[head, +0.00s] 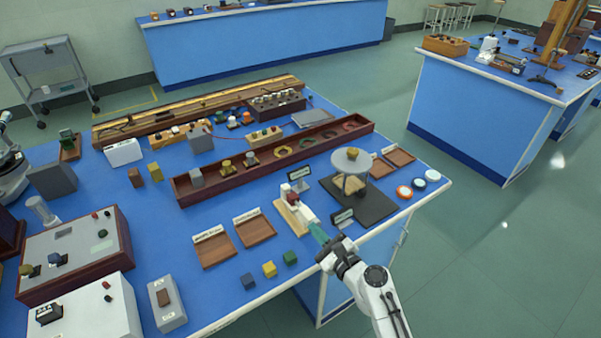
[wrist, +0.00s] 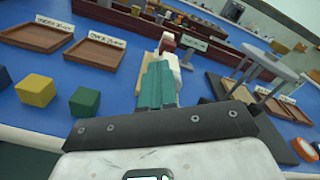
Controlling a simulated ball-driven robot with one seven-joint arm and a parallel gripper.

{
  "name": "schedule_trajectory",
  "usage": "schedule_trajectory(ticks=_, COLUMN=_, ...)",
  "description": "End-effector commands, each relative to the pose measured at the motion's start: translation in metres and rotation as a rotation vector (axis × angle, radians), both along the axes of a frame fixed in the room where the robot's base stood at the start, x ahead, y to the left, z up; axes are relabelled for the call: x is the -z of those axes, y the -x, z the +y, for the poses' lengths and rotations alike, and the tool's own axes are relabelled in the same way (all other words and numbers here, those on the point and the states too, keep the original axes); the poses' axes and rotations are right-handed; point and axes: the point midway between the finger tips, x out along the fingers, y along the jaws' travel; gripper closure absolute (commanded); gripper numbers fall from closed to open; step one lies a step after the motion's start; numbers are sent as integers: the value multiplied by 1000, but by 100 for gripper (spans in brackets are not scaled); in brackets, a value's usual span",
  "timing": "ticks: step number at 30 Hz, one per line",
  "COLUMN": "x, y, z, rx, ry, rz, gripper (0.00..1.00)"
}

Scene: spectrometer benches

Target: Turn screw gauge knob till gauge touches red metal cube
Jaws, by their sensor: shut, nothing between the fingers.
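The screw gauge is a small pale device (head: 305,213) on a light wooden base (head: 287,218), near the front of the blue bench. The red metal cube (head: 293,197) sits at its far end and shows as a dark red block in the wrist view (wrist: 168,41). Whether the gauge touches the cube is too small to tell. My gripper (head: 318,232) has teal fingers, shut and empty, at the gauge's near end. In the wrist view the fingers (wrist: 157,82) cover much of the gauge, and the knob is hidden. I cannot tell whether they touch it.
Blue (head: 248,281), yellow (head: 269,268) and green (head: 289,257) cubes lie left of my gripper. Wooden trays (head: 214,249) stand behind them. A stand with a round grey top (head: 353,160) rises on a black mat (head: 376,206) to the right.

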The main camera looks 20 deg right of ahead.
Motion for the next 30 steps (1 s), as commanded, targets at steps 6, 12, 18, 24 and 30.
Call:
schedule_trajectory(ticks=6, x=-19, y=2, z=-14, rx=30, ry=2, rz=-32, gripper=100)
schedule_trajectory(ticks=12, x=-17, y=24, z=-18, rx=23, ry=-1, rz=-28, gripper=100)
schedule_trajectory(ticks=18, x=-15, y=43, z=-21, rx=18, ry=0, rz=-26, gripper=100)
schedule_trajectory(ticks=24, x=-15, y=49, z=-22, rx=15, ry=0, rz=-26, gripper=100)
schedule_trajectory(ticks=30, x=-15, y=49, z=-21, rx=14, ry=-1, rz=-25, gripper=100)
